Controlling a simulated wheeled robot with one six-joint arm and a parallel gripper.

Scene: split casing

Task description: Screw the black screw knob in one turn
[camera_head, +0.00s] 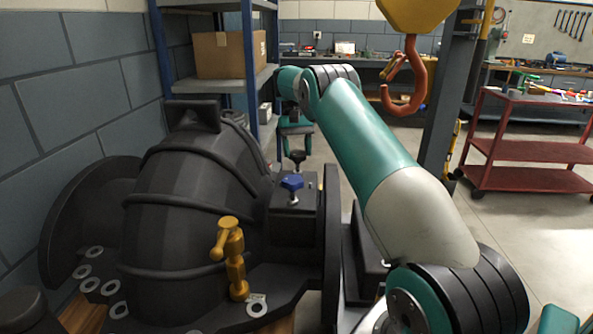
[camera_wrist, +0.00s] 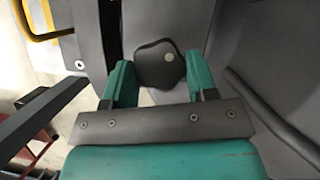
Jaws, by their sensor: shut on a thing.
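The black screw knob (camera_head: 298,156) stands on a thin stem behind the blue knob (camera_head: 292,182) on the dark casing. In the wrist view the black screw knob (camera_wrist: 158,62) is a dark lobed head with a small pale dot near its right side. My gripper (camera_head: 296,145) reaches down over it from above. The knob's stem is hidden in the wrist view.
The casing (camera_head: 170,220) fills the left, with a yellow valve handle (camera_head: 230,245) at the front. An orange hook (camera_head: 408,85) hangs at upper right. A shelf with a cardboard box (camera_head: 228,54) stands behind. A red cart (camera_head: 520,150) stands right, with open floor nearby.

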